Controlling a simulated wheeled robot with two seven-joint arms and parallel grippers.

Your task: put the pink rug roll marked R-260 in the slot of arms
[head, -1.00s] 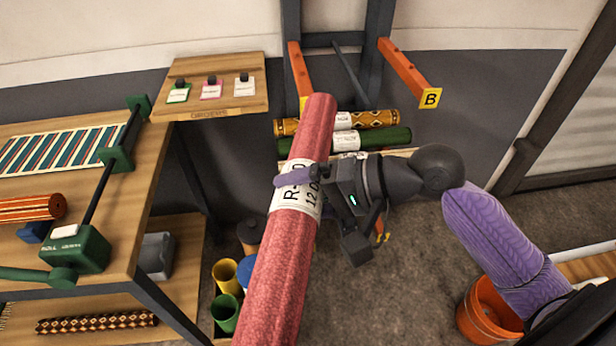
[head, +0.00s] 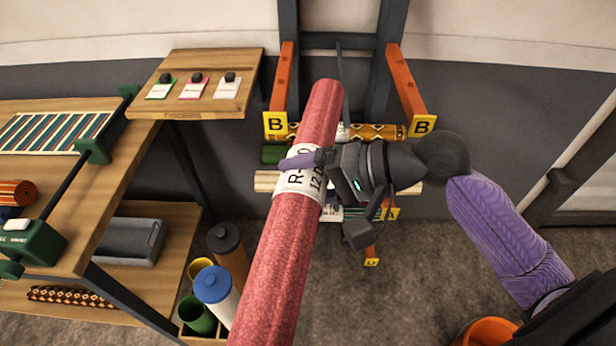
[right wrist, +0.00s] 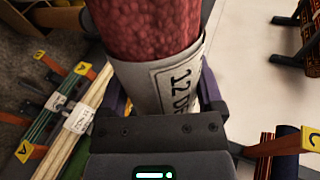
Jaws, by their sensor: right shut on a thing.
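The pink rug roll (head: 288,235) has a white label whose partly covered text begins with "R-". My right gripper (head: 308,165) is shut around it at the label. The roll is held tilted, its far end up near the rack and its near end toward me. In the right wrist view the roll (right wrist: 150,35) and part of its label show between the fingers. A pair of orange arms marked B, left arm (head: 280,92) and right arm (head: 406,85), sticks out from a dark rack. The roll's far end appears between them in the head view. My left gripper is out of view.
Other rolls lie on the rack below, including a yellow patterned one (head: 378,131). Yellow tags marked A (right wrist: 82,69) and C (right wrist: 311,139) show in the right wrist view.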

